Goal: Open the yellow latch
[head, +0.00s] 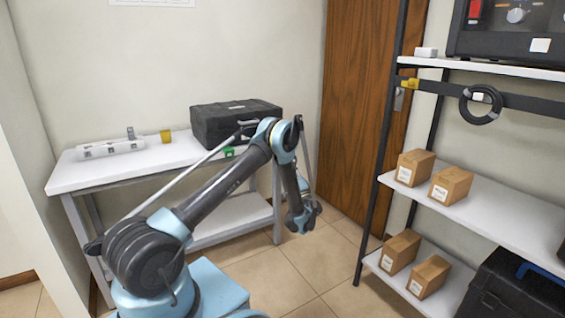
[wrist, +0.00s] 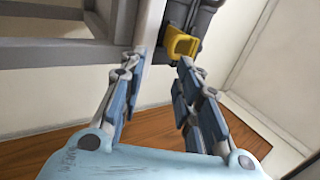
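A small yellow latch (head: 410,84) sits at the left end of the dark rail under the rack's top shelf in the head view, with a grey part just below it. A yellow piece on a dark grey fitting, apparently this latch, shows at the top of the wrist view (wrist: 182,45). My gripper (wrist: 158,66) is open and empty, its two fingers spread apart. The yellow piece lies beyond the fingertips, nearer the right finger; I see no clear contact. In the head view my gripper (head: 304,217) hangs low, left of the rack and well away from the latch.
The rack (head: 500,208) holds several cardboard boxes, a black case (head: 515,285) and a black coil (head: 480,104) on its rail. A white table (head: 105,178) with a black case (head: 235,122) and a yellow cup (head: 165,136) stands left. A wooden door (head: 360,110) is behind.

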